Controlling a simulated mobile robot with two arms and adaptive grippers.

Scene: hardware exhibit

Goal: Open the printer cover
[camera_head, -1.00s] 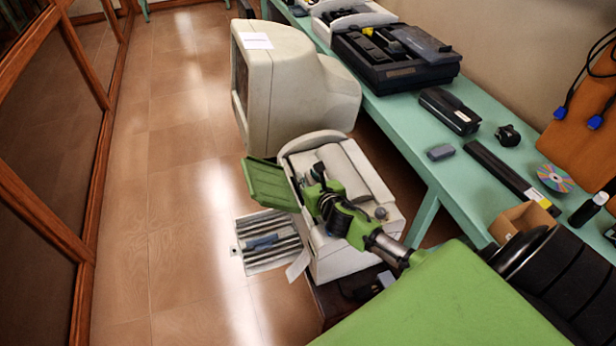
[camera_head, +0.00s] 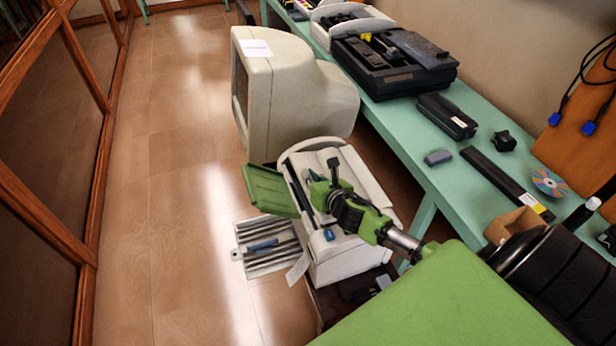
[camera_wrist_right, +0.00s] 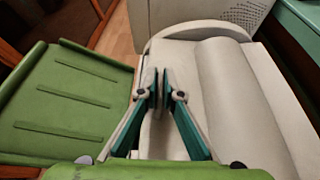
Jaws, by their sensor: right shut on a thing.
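The off-white printer (camera_head: 350,255) stands in the middle of the head view, below the old monitor. Its pale cover, with a long rounded hump, fills the right half of the right wrist view (camera_wrist_right: 245,95). My right gripper (camera_head: 314,177) is at the cover's left side. In the wrist view its teal fingers (camera_wrist_right: 160,88) are nearly together at the cover's left edge, shut on it; the grasped bit is mostly hidden between the pads. A dark strip with a blue piece (camera_head: 328,235) shows along the printer's left side. My left gripper is not in view.
The bulky monitor (camera_head: 290,90) stands close behind. A teal bench (camera_head: 440,190) with devices runs along the right. The tiled floor (camera_head: 185,230) at left is clear.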

